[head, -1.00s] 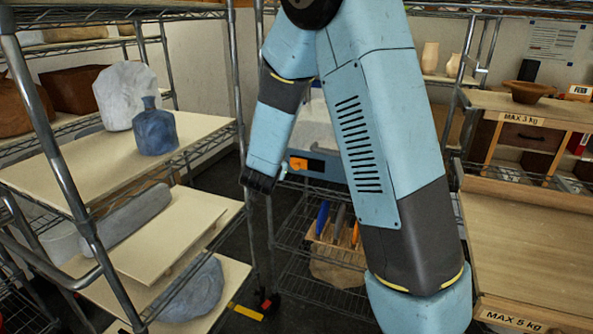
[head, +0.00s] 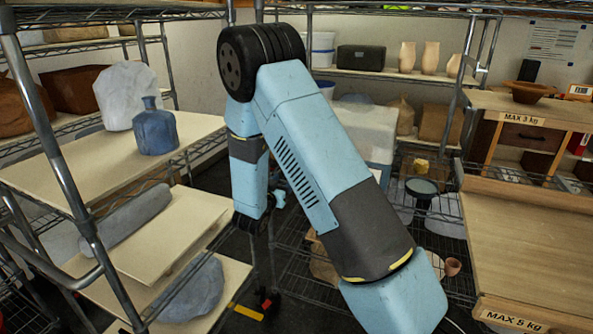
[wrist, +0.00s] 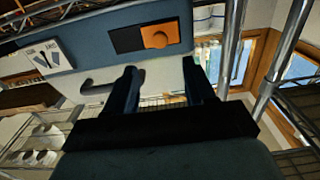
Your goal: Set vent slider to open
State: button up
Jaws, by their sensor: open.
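The vent slider is an orange plate with a round knob (wrist: 158,36), set at the right end of a dark slot (wrist: 127,39) on a blue panel (wrist: 90,40) in the wrist view. My gripper (wrist: 164,82) is open and empty. Its dark fingers show below the slider in that picture, apart from the knob. A dark curved handle (wrist: 100,84) is on the pale surface under the panel, partly behind the left finger. In the head view the pale box (head: 372,128) shows behind my arm, which hides the slider.
A metal post (wrist: 285,50) stands right of the panel in the wrist view. In the head view, a left shelf (head: 70,165) holds a blue bottle (head: 155,128) and a white lump (head: 126,92). A wooden bench (head: 525,250) stands at the right.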

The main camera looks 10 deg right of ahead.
jog(key=x, duration=0.9)
jog(key=shift+w+d, duration=0.25)
jog(key=shift+w, duration=0.05)
grip_shut()
dwell(0.3)
